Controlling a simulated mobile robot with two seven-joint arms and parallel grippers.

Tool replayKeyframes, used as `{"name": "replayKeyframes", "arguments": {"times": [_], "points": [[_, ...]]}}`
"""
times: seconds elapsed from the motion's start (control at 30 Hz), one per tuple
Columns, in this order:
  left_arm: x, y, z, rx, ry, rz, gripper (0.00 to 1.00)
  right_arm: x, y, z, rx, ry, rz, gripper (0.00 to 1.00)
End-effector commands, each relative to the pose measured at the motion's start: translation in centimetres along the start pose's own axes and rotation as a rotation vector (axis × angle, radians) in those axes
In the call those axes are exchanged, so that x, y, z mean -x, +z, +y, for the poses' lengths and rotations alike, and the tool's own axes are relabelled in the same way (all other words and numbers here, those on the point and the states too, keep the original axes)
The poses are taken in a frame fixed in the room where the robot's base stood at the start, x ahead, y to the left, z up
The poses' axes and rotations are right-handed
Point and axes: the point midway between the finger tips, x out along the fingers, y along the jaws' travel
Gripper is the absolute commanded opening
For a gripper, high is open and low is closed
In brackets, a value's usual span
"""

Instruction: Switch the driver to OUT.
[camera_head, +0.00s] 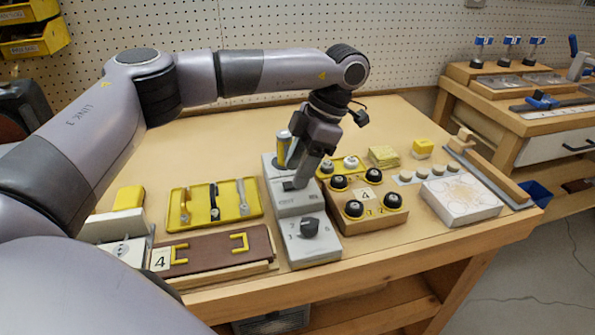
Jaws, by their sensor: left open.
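The driver looks like the grey unit (290,207) in the middle of the bench, with a black dial knob (309,228) on its front part. A yellow-and-metal cylinder (284,148) stands upright at its back. Small lettering shows on the unit, too small to read surely. My left gripper (294,184) is open and points down over the middle of the unit, left of the black-knob block. Its fingers hide part of the unit's top, so the switch and its position are hidden. I cannot tell whether the fingers touch it. My right gripper is not in view.
A yellow tool tray (213,204) and a brown board (213,250) with yellow handles lie left. A wooden block with black knobs (354,208) stands close on the right. A white box (461,200) is farther right. The bench's back middle is mostly clear.

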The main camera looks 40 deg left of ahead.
Motion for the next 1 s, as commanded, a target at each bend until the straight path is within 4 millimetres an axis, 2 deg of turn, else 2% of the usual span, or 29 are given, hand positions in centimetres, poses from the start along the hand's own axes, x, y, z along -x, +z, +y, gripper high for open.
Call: {"name": "replayKeyframes", "arguments": {"times": [0.2,0.43,0.47,0.6,0.8,1.0], "points": [[-1.7,0.0,0.0,0.001,0.000,-0.001,0.49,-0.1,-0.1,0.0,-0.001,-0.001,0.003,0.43],[-1.8,0.0,0.0,0.001,0.000,-0.001,0.49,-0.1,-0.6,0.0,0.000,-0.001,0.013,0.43],[-1.8,0.0,0.0,0.001,0.000,-0.001,0.46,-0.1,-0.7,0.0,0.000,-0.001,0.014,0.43],[-1.8,0.0,0.0,0.000,0.000,-0.001,0.00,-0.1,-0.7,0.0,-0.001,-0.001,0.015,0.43],[-1.8,-0.1,0.0,0.000,-0.001,-0.014,0.00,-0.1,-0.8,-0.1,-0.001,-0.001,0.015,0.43],[-2.0,-0.4,0.0,-0.001,-0.002,-0.116,0.00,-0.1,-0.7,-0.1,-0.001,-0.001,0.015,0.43]]}}
